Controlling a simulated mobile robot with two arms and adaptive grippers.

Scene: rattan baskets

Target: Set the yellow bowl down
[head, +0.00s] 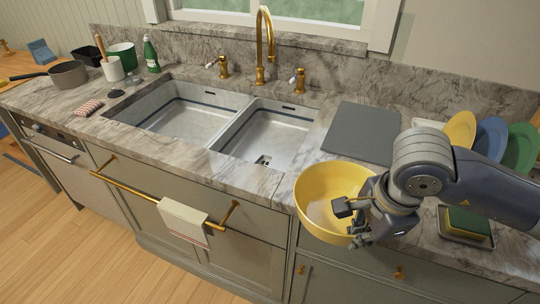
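The yellow bowl (316,188) is in the head view right of the sink, upright or nearly so. It covers part of the counter's front edge and the cabinet front below. I cannot tell whether its base touches anything. My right gripper (352,222) is at the bowl's near right rim, with finger parts showing over the inside of the bowl and beside its outer wall. It appears shut on the rim, and the wrist hides part of that side. The bowl looks empty. My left gripper is not in view.
The grey marble counter (258,181) holds a double sink (265,135) and a grey board (362,132). A sponge (467,222) on a dish and coloured plates (491,137) stand at right. A pan (68,75), crock (113,69) and green bottle (151,55) are at left.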

